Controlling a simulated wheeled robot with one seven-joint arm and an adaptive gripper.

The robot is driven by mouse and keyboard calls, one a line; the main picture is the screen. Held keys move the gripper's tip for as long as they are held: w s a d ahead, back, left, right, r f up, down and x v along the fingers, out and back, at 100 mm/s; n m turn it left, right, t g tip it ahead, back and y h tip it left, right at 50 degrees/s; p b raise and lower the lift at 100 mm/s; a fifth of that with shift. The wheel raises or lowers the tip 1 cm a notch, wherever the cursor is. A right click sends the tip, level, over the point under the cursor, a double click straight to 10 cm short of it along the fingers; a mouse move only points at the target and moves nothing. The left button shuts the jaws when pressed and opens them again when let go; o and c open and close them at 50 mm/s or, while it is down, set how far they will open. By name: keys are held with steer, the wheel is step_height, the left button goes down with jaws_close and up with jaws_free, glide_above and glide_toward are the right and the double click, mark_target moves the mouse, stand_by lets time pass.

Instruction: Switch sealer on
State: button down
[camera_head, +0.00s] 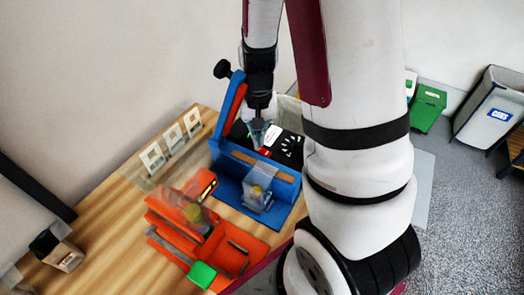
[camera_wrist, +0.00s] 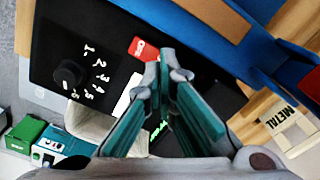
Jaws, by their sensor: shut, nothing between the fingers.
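The sealer is a blue machine (camera_head: 228,160) on the wooden table, with a raised lever ending in a black knob (camera_head: 222,69). Its black panel (camera_head: 291,146) faces up beside the blue body. In the wrist view the panel (camera_wrist: 105,30) carries a black dial (camera_wrist: 68,73) with white numbers and a red switch (camera_wrist: 143,48). My gripper (camera_head: 257,132) is over the panel, fingers pointing down. In the wrist view my gripper (camera_wrist: 161,66) is shut and empty, its tips right by the red switch. I cannot tell whether they touch it.
An orange fixture (camera_head: 175,215) and a green block (camera_head: 202,275) are in front of the sealer. Labelled holders (camera_head: 173,138) line the table's back edge. A small dark-topped box (camera_head: 60,250) is at left. A green bin (camera_head: 428,108) and a grey bin (camera_head: 490,105) stand on the floor.

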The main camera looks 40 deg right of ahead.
steer(key=shift+f+b, duration=0.65)
steer(key=shift+f, duration=0.5)
stand_by(0.5)
steer(key=shift+r, duration=0.1)
steer(key=shift+r+p, duration=2.35)
steer(key=shift+r, duration=1.1)
